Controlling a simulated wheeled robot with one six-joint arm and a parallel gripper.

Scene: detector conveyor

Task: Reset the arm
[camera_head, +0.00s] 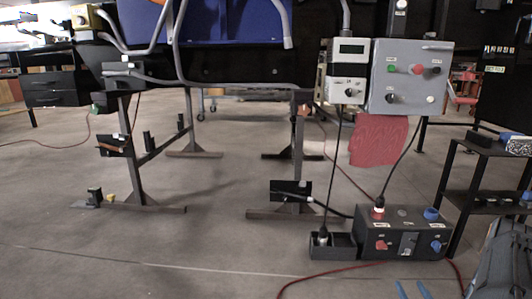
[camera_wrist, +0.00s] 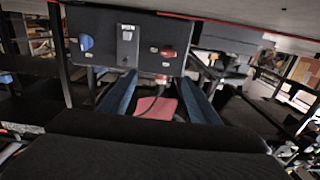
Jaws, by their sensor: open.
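My gripper (camera_head: 412,288) shows only as two blue fingertips at the bottom edge of the head view, low in front of a dark socket box on the floor (camera_head: 350,262). The wrist view shows both blue fingers of my gripper (camera_wrist: 160,80) spread apart, with nothing held between them. That view appears upside down. The dark socket box (camera_wrist: 103,50), with blue and red parts, lies beyond the fingertips.
A grey control panel (camera_head: 410,75) and a display box (camera_head: 348,72) hang above the socket box. Cables cross the floor. Open floor (camera_head: 150,255) lies at the left.

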